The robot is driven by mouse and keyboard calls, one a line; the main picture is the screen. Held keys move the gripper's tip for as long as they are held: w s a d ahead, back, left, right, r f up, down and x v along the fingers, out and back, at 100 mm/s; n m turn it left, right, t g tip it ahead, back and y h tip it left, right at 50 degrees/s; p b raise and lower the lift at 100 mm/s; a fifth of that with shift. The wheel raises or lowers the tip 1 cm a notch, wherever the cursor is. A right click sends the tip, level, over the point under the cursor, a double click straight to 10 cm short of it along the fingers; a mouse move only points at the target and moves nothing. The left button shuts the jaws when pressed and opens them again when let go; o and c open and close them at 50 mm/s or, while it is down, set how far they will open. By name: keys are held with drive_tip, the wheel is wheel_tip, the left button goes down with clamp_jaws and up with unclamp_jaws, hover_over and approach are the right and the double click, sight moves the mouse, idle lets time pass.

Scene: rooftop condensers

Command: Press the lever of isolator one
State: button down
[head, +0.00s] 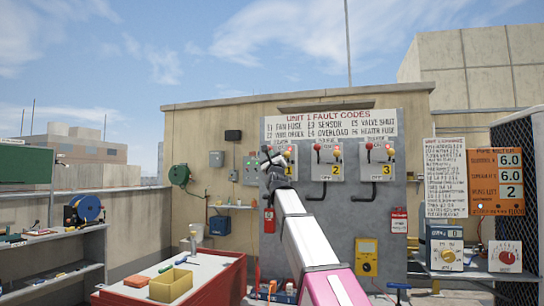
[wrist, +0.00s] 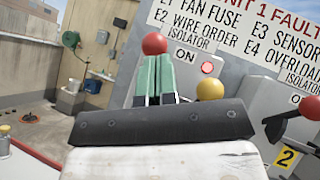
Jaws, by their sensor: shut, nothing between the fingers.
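Isolator one (head: 289,171) is the leftmost of three grey boxes on the wall panel, marked with a yellow 1. My gripper (head: 268,157) and arm cover much of it in the head view. In the wrist view my gripper (wrist: 155,76) is shut and empty, its green fingers pointing up at the box. The lever's red ball (wrist: 154,43) shows right at the fingertips; I cannot tell whether they touch. The lever's shaft is hidden behind the fingers. A label reading ON, a lit red lamp (wrist: 207,67) and a yellow ball (wrist: 209,88) are to the right.
Isolator two (head: 325,172) and isolator three (head: 377,172), with red-knobbed levers, stand to the right. A fault-code sign (head: 330,127) hangs above.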

drive_tip(key=s+f, duration=0.3)
drive_tip(key=s, duration=0.4)
drive_tip(key=shift+s+d, duration=0.2)
